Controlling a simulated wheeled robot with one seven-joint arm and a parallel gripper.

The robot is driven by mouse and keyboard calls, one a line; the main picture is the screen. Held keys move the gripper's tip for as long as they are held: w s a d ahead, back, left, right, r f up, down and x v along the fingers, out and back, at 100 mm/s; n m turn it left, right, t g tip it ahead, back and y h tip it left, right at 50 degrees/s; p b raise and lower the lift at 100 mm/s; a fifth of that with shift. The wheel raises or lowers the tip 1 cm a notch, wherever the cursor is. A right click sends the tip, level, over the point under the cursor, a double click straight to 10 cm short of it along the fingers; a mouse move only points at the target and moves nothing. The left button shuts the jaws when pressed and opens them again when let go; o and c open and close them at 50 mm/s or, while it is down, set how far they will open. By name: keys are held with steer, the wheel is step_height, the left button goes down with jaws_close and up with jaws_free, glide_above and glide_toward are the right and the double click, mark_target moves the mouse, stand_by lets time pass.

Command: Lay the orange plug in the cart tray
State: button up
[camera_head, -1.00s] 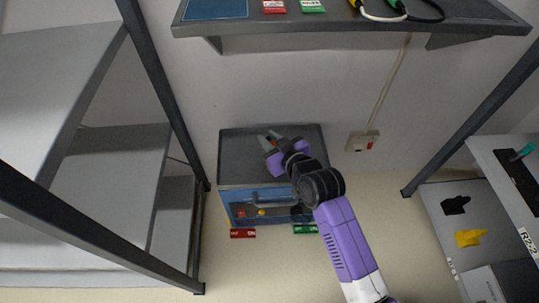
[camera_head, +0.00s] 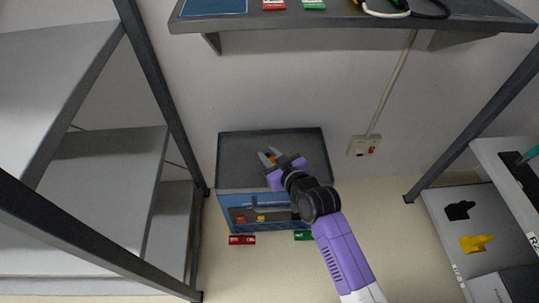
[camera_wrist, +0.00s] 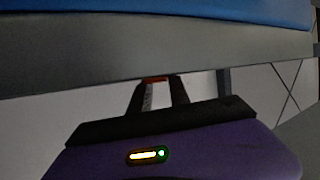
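The cart tray (camera_head: 235,150) is the dark grey top of the blue cart below the wall bench. My gripper (camera_head: 269,156) is over the tray in the head view, with its fingers toward the wall. A small piece of the orange plug (camera_head: 271,156) shows between the fingertips. In the wrist view, an orange-red bit of the plug (camera_wrist: 155,79) lies between the tips of my gripper (camera_wrist: 160,92), and the fingers look shut on it. Most of the plug is hidden. I cannot tell whether it touches the tray floor.
A grey shelf rack (camera_head: 100,180) stands left. A shelf at right holds a black plug (camera_head: 459,210) and a yellow plug (camera_head: 476,243).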

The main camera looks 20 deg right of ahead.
steer(key=o, duration=0.3)
steer(key=shift+r, duration=0.1)
steer(key=shift+s+r, duration=0.2)
steer(key=p+v, duration=0.3)
steer(key=v, duration=0.8)
steer(key=shift+s+r+p, duration=0.15)
steer(key=shift+s+p, duration=0.1)
steer(key=shift+p, duration=0.05)
steer(key=shift+d, duration=0.1)
